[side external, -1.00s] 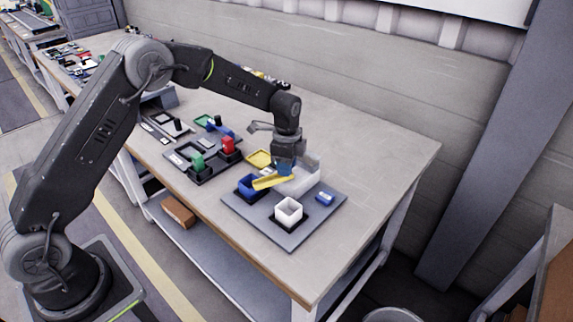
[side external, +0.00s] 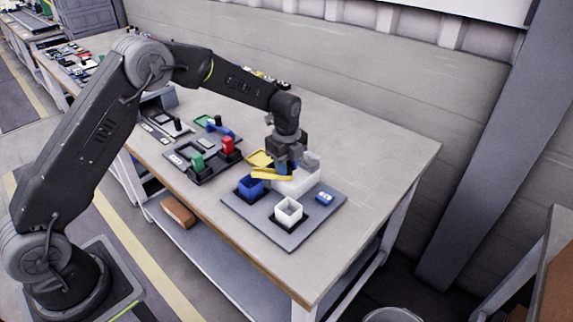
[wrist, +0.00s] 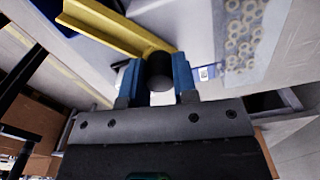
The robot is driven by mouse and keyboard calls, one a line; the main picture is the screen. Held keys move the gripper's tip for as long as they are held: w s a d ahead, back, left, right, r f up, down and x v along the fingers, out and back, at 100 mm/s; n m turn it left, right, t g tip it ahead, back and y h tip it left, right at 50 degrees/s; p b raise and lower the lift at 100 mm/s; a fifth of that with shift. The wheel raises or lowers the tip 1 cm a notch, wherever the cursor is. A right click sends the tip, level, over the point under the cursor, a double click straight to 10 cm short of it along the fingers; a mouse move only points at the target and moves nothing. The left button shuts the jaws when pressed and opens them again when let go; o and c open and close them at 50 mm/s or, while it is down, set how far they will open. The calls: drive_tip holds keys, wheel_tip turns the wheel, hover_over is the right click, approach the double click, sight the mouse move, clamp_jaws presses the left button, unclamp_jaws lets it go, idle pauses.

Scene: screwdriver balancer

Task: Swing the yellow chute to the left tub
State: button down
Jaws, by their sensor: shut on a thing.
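The yellow chute (side external: 270,174) sits on the grey board, its free end pointing left in the side view, near the far rim of the blue tub (side external: 250,187). The white tub (side external: 289,211) stands in front of it to the right. My gripper (side external: 285,168) is over the chute's right end. In the wrist view its blue fingertips (wrist: 157,78) are shut on a dark round knob (wrist: 160,70), and the chute (wrist: 110,28) runs from there up and left. The side view does not show the knob clearly.
A yellow tray (side external: 260,158) lies behind the chute. A small blue piece (side external: 325,198) lies on the board's right. A black board with red (side external: 228,146) and green (side external: 197,161) pieces is to the left.

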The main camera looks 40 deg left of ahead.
drive_tip(key=shift+r, duration=0.1)
drive_tip(key=c, duration=0.9)
unclamp_jaws()
wheel_tip(320, 180, up, 14)
